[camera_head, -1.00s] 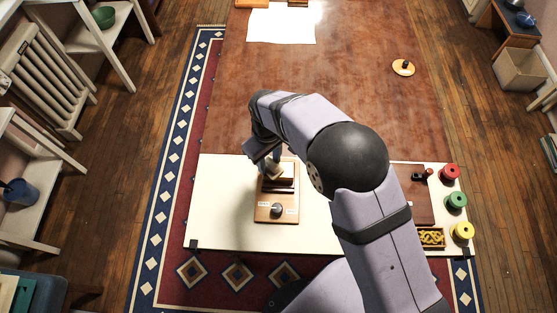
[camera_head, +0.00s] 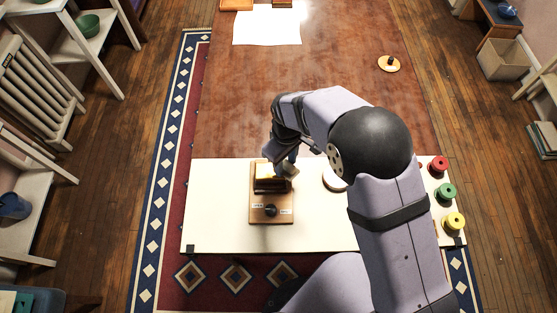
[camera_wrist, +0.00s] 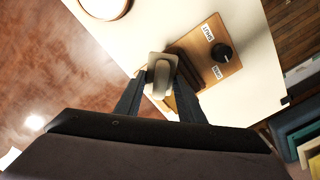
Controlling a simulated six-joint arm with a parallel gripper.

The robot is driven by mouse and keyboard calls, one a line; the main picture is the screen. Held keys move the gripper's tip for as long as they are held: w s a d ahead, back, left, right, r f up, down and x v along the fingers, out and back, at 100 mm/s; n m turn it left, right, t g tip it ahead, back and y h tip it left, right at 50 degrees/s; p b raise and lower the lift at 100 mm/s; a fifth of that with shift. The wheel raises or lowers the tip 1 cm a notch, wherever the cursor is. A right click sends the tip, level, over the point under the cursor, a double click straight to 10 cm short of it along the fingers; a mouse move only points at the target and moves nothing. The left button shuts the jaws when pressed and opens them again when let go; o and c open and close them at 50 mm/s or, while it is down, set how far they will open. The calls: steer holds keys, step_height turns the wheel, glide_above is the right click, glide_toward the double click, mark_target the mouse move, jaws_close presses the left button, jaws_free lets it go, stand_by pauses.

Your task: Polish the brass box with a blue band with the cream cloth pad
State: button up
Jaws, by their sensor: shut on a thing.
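My gripper (camera_head: 287,168) is shut on the cream cloth pad (camera_wrist: 160,70), a pale block between the fingertips in the wrist view. The fixture has dark brown blocks (camera_wrist: 187,68) and a black knob (camera_head: 271,210) between two labels.
The fixture stands on a white mat (camera_head: 215,215). A round, pale-topped thing (camera_head: 333,180) is partly behind my arm. Red, green (camera_head: 446,192) and yellow spools line the mat's right edge. The left of the mat is clear. A small round wooden thing (camera_head: 389,64) lies farther back.

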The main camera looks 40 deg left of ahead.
steer(key=shift+r+p, duration=2.15)
steer(key=shift+r, duration=1.75)
